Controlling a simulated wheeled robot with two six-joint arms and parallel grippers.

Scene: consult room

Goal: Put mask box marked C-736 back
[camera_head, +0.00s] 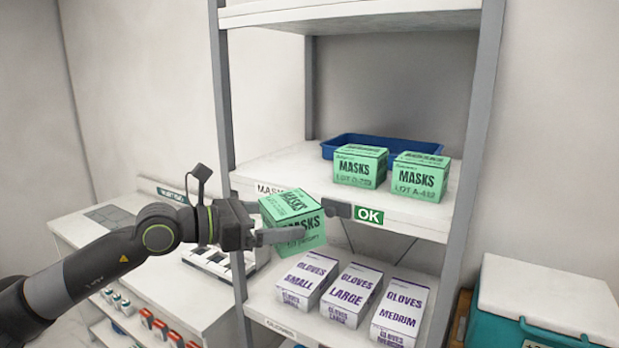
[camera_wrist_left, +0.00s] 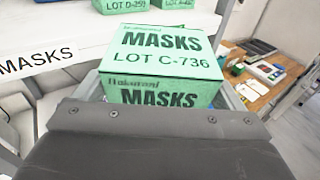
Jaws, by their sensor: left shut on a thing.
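My left gripper (camera_head: 290,222) is shut on a green mask box (camera_head: 293,215), which it holds in front of the shelf unit, near the edge of the masks shelf. In the left wrist view the mask box (camera_wrist_left: 163,65) reads MASKS LOT C-736. Two other green mask boxes stand on the masks shelf (camera_head: 275,170): a left one (camera_head: 359,167), whose lot starts with D, and a right one (camera_head: 419,177) marked LOT A, its digits hard to read. The shelf edge carries a MASKS label and a green OK tag (camera_head: 369,215). My right gripper is not in view.
A blue tray (camera_head: 345,143) lies behind the shelved mask boxes. The shelf left of them is clear. Below stand three glove boxes, small (camera_head: 307,280), large (camera_head: 351,294) and medium (camera_head: 402,309). A teal cooler with a white lid (camera_head: 545,295) is at right. Grey posts frame the shelves.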

